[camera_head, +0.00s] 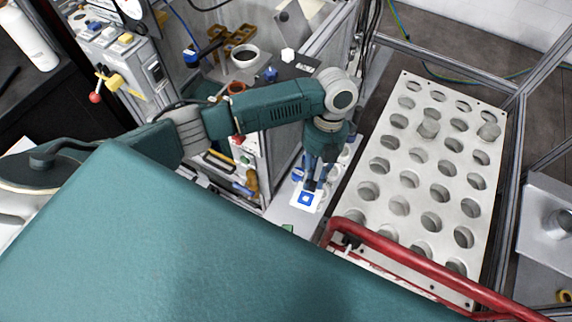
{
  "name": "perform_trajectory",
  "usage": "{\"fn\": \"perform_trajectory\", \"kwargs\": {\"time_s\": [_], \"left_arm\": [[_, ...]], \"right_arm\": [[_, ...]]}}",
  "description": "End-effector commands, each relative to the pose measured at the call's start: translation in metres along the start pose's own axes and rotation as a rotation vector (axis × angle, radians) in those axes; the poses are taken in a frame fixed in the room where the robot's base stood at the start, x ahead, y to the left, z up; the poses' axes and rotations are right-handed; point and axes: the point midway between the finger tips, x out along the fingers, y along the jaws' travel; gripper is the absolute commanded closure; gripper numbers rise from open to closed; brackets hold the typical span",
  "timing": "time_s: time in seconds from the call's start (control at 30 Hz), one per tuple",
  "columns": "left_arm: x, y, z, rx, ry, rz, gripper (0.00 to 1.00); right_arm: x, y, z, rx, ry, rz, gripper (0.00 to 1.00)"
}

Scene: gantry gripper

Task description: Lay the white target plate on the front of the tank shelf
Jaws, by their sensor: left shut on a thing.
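The white target plate (297,200) is a small white piece with a blue square and a white centre, near the middle of the head view. My left gripper (311,186) points down and is shut on the plate at its far edge. The plate is above or at a narrow pale shelf (282,190), which looks like the tank shelf, between the cabinet and the perforated rack. I cannot tell whether the plate touches the shelf. The gripper and wrist hide part of the shelf behind them. My right gripper is not in view.
A white perforated rack (413,181) with rows of round holes stands right of the shelf. A red rail (440,264) crosses its front. Grey metal frame posts stand around it. A cluttered bench with a cup (245,54) lies behind my left arm.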

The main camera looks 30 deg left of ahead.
Motion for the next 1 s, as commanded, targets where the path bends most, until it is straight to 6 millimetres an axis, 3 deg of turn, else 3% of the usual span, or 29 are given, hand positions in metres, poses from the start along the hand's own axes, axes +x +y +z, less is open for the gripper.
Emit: {"fn": "perform_trajectory", "kwargs": {"time_s": [0.03,0.1,0.37,0.9,1.0], "left_arm": [[0.025,-0.001,0.002,0.049,0.009,0.016,1.00],[0.043,-0.001,0.007,0.081,0.005,0.023,1.00],[0.076,0.000,0.015,0.101,0.001,0.028,1.00],[0.200,0.000,0.050,0.099,-0.001,0.025,1.00],[0.211,0.000,0.053,0.099,-0.001,0.025,1.00]], "right_arm": [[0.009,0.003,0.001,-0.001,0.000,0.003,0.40],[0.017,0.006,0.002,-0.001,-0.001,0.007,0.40],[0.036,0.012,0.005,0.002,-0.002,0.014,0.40],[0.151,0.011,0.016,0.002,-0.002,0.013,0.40],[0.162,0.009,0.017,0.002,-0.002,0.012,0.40]]}}
